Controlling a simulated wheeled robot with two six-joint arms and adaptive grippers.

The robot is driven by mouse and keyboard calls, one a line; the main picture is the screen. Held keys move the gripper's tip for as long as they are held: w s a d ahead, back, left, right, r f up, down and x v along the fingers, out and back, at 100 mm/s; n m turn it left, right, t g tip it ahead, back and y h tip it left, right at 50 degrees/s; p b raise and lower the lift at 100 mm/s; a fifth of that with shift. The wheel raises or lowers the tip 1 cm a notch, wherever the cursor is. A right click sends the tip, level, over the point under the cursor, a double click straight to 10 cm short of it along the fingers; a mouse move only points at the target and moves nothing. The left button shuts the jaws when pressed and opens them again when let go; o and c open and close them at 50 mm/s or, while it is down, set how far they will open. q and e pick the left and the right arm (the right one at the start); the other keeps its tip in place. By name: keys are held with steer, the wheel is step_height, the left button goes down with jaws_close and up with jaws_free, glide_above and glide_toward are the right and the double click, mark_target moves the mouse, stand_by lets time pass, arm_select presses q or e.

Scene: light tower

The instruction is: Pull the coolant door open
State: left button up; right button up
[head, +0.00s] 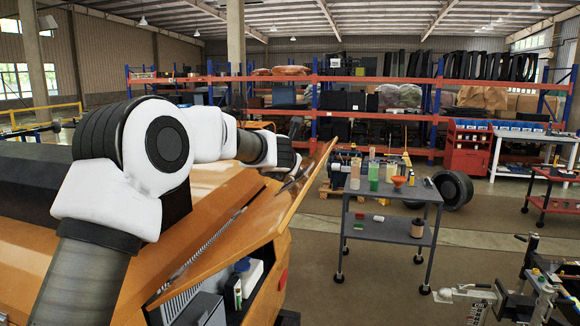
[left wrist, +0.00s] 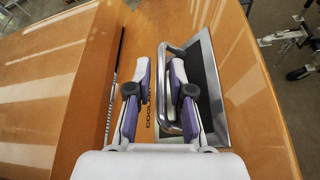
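The orange coolant door (head: 245,232) stands ajar in the head view, tilted out from the orange machine body, with part of the compartment showing below it. In the left wrist view the door (left wrist: 235,60) carries partly hidden lettering and a metal bar handle (left wrist: 163,75) over a grey recessed plate (left wrist: 212,90). My left gripper (left wrist: 162,75) has its fingers apart on either side of the bar. A gap shows left of the bar; the right finger is close to it, and contact is unclear. In the head view my left gripper (head: 290,168) is at the door's upper part. My right gripper is not visible.
Inside the compartment are a white container (head: 248,272) and a grey box (head: 205,308). A grey wheeled cart (head: 390,228) with bottles stands right of the door, with floor between. A tire (head: 455,188) and shelves (head: 360,110) are behind.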

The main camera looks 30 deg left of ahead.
arm_select(q)
steer(key=shift+s, duration=0.1)
steer(key=v, duration=1.2)
